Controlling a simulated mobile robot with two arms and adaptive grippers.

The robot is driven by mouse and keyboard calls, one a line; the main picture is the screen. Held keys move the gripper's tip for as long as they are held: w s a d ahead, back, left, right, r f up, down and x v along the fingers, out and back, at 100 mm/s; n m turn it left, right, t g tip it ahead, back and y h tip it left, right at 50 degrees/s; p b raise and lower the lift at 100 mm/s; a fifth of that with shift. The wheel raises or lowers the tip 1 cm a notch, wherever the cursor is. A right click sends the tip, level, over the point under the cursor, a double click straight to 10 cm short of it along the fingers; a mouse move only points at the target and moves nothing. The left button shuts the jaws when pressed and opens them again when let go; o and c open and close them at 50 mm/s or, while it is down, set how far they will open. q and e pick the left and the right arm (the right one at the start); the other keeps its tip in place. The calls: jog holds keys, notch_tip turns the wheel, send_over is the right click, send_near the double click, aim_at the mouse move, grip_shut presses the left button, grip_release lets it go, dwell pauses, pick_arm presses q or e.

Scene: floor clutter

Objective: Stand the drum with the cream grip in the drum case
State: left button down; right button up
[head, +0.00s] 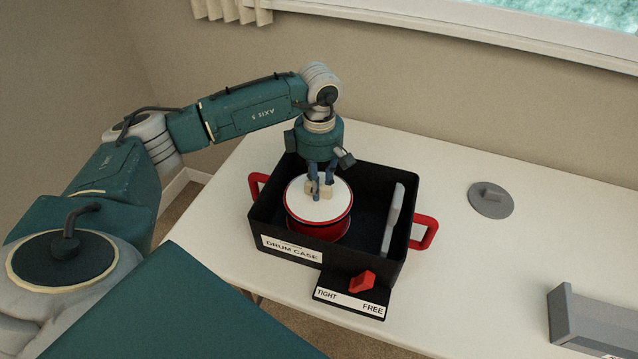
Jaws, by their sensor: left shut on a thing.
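The drum (300,207) has a white top, a red body and a cream grip (324,188) on its top. It stands upright inside the black drum case (291,255), towards the left side. My left gripper (318,187) is above the drum, pointing down, shut on the cream grip. The case has red handles on both sides and a "DRUM CASE" label at the front. A grey pad (393,218) stands inside near its right wall. Whether the drum's base touches the case floor is hidden. My right gripper is not in view.
A red lever (362,281) sits on a plate marked "TIGHT" and "FREE" at the case's front, nearer "FREE". A grey round lid with a knob (491,199) lies on the white table (455,260).

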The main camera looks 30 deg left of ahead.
pick_arm(q)
jog(key=shift+f, duration=0.15)
jog(key=c, duration=1.5)
grip_release()
jog(key=shift+c, duration=0.2)
jog(key=shift+r, duration=0.35)
notch_tip(320, 180, up, 12)
jog(key=b, duration=0.2)
jog(key=shift+b, duration=0.3)
jog(key=shift+f, duration=0.15)
